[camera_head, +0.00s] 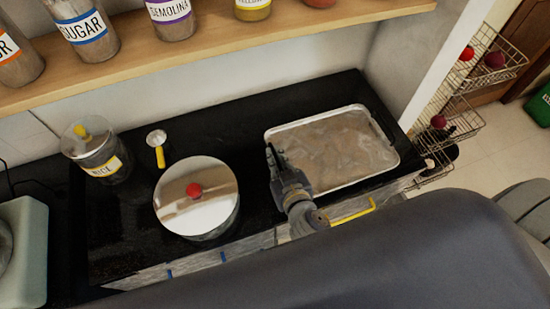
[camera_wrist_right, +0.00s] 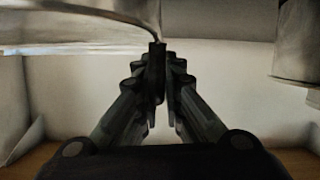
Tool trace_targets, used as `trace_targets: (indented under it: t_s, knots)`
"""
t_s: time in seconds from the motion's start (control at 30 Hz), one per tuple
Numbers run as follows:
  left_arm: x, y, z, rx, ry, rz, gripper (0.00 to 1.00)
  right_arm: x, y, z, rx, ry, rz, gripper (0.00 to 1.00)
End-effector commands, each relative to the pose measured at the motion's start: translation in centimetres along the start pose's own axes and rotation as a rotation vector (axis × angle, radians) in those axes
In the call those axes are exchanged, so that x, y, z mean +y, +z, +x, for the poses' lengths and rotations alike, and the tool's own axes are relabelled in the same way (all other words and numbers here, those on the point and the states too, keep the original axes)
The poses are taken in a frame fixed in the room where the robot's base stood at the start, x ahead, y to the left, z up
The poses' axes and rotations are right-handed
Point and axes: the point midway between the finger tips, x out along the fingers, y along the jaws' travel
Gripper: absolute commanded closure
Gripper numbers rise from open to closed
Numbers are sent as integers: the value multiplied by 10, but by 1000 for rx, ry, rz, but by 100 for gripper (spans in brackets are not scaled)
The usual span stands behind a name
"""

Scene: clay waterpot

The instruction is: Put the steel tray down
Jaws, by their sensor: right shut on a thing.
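The steel tray (camera_head: 340,184) is a shallow, rounded rectangle with a bright rim, at the right end of the black counter in the head view. My right gripper (camera_head: 274,162) is at the tray's left edge, shut on its rim. In the wrist view my right gripper's fingers (camera_wrist_right: 157,75) meet on a thin edge piece of the steel tray (camera_wrist_right: 70,38), which extends to the upper left. The tray looks roughly level; I cannot tell whether its underside touches the counter. My left gripper is not in view.
The black counter (camera_head: 135,215) holds a lidded pot (camera_head: 190,215) left of my gripper, a rice jar (camera_head: 105,160) and a yellow-handled scoop (camera_head: 158,152). A shelf (camera_head: 180,58) with labelled jars runs above the back. A wire rack (camera_head: 465,115) stands at right.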

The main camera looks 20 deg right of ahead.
Motion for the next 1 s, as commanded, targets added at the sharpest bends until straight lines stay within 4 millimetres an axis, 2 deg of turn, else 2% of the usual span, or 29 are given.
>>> trace_targets:
  t_s: [0.17,0.3,0.43,0.83,0.87,0.9,0.93,1.0]
  knots:
    - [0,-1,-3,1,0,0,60,0,-1,9,2,1,-4,100]
    - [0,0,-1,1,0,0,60,-2,18,15,-2,0,-4,100]
    - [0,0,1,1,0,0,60,-3,28,20,2,1,-4,100]
    - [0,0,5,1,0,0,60,-4,33,21,2,0,-2,100]
    - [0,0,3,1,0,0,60,-4,33,20,-1,-1,1,86]
    - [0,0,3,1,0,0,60,-4,33,20,-1,-1,1,77]
    - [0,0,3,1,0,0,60,-4,33,20,-1,-1,1,72]
    - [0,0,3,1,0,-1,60,-4,33,20,-1,-1,1,72]
